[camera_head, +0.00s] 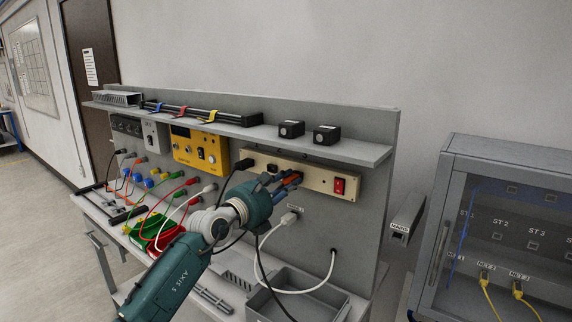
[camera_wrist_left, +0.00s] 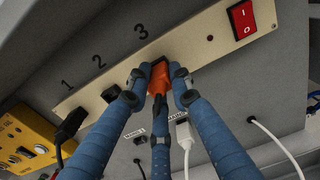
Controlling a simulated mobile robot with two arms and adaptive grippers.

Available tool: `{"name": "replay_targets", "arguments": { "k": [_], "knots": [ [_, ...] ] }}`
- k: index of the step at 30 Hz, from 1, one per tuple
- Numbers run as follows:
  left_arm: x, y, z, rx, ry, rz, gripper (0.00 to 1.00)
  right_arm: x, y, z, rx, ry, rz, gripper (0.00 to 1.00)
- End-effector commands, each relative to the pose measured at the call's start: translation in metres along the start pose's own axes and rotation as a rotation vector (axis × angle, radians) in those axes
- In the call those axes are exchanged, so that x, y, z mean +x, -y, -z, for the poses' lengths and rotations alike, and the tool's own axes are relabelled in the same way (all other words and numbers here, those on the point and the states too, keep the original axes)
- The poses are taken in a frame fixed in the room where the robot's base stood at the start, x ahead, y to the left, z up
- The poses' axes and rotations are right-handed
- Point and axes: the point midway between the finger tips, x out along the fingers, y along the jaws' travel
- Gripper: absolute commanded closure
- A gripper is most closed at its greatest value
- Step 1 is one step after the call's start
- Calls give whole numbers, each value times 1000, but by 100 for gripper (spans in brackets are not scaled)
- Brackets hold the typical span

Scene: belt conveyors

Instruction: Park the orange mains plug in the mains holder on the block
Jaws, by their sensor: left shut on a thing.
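The orange mains plug (camera_wrist_left: 159,77) is at position 3 of the cream socket strip (camera_head: 317,178), against its face. I cannot tell how deep it sits. My left gripper (camera_wrist_left: 158,80) is shut on it, with blue fingers around its sides. In the head view the left gripper (camera_head: 285,184) reaches the strip from below left and mostly hides the plug. A grey block (camera_head: 407,214) labelled MAINS, with a small opening on its front, projects right of the bench. It appears empty. My right gripper is not in view.
A black plug (camera_wrist_left: 70,124) sits at position 1. A red switch (camera_head: 339,186) is at the strip's right end. A white plug (camera_head: 289,219) and its looping cable hang below. A shelf (camera_head: 360,152) overhangs; a grey bin (camera_head: 322,287) lies below. A glazed cabinet (camera_head: 500,230) stands right.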

Motion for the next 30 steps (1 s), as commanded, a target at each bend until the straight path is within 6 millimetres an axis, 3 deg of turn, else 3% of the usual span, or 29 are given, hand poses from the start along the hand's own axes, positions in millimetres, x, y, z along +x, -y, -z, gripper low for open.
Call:
{"name": "replay_targets", "arguments": {
  "k": [8,30],
  "knots": [
    [-5,0,0,-1,-1,-1,100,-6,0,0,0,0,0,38],
    [-42,0,-1,0,0,0,100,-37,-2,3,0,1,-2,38]
  ]
}}
